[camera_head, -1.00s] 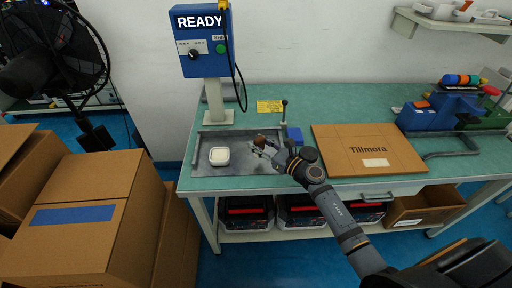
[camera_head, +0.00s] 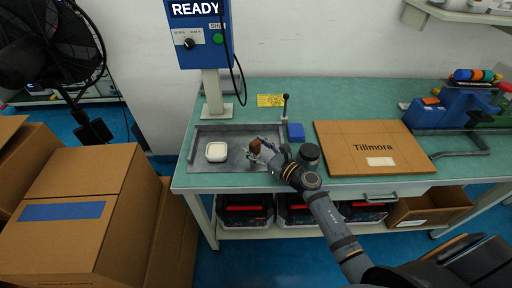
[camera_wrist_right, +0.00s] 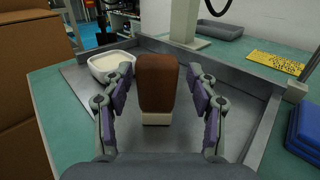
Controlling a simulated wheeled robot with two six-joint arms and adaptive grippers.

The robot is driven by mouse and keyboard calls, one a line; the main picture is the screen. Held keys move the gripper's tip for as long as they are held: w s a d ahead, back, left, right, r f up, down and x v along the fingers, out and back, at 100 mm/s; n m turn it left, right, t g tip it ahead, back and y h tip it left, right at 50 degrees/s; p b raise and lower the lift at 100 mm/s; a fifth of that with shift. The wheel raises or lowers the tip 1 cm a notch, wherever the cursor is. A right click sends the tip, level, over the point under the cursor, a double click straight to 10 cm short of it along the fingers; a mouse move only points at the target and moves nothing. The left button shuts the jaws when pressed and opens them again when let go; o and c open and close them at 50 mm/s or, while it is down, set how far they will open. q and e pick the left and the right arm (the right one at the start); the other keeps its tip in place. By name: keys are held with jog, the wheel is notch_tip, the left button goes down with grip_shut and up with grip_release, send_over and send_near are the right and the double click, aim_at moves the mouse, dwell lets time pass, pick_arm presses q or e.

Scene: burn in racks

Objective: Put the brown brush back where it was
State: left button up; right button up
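The brown brush (camera_head: 255,146) has a brown body on top and a pale lower end. It is upright over the right part of the grey metal tray (camera_head: 202,170). In the right wrist view the brush (camera_wrist_right: 157,82) is between the two fingers of my right gripper (camera_wrist_right: 160,90), with a gap on each side. The right gripper (camera_head: 262,153) is open around it in the head view. I cannot tell for certain whether the brush's lower end touches the tray. My left gripper is not in view.
A white dish (camera_head: 216,152) sits in the tray's left part. A blue block (camera_head: 296,132) and an upright lever (camera_head: 285,107) stand right of the tray. A cardboard box (camera_head: 340,160) marked Tillmora lies further right. A blue READY station (camera_head: 203,45) rises behind.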

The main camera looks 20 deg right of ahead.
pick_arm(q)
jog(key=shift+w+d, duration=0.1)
pick_arm(e)
jog(key=shift+a+r, duration=0.1)
jog(key=shift+s, duration=0.15)
jog(key=b+v, duration=0.1)
jog(key=v, duration=0.2)
jog(key=b+v, duration=0.2)
jog(key=v, duration=0.1)
jog(key=b+v, duration=0.1)
jog(key=v, duration=0.2)
jog(key=shift+s+f, duration=0.15)
jog(key=shift+f, duration=0.1)
jog(key=shift+s+d+r, duration=0.3)
jog(key=shift+d+r, duration=0.05)
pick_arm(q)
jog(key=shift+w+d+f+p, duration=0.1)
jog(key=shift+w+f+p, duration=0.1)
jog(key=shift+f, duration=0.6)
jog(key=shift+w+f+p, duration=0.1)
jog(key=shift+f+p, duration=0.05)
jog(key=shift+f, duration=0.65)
pick_arm(e)
jog(key=shift+v, duration=0.85)
